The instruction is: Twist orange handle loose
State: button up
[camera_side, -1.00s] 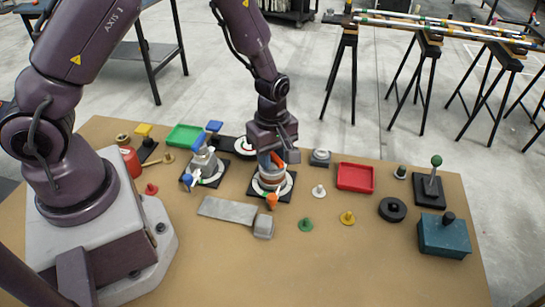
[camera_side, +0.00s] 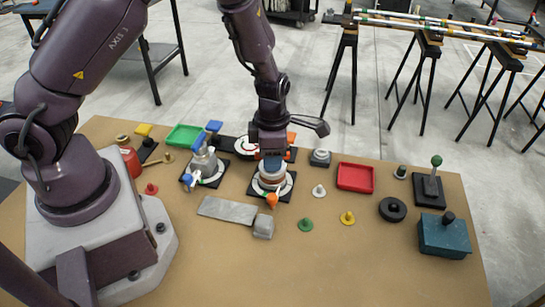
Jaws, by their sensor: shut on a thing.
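My gripper (camera_side: 271,163) is low over a grey and white round fitting (camera_side: 271,178) on a black square plate with a white ring. It is shut on the orange handle at the fitting's top, which its fingers and body largely hide. An orange knob (camera_side: 271,200) sticks out at the fitting's front. Orange patches (camera_side: 291,137) show just right of my gripper; I cannot tell whether they belong to the handle or to something behind it. The fitting looks upright on its plate.
A similar fitting with a blue handle (camera_side: 214,126) stands close on the left. A red and white disc (camera_side: 245,146) lies behind. A red tray (camera_side: 355,177), a green tray (camera_side: 184,136) and several small pegs stand around. A flat grey bar (camera_side: 228,210) lies in front.

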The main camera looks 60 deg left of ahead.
jog(key=shift+n, duration=0.3)
jog(key=o, duration=0.6)
jog(key=shift+r, duration=3.75)
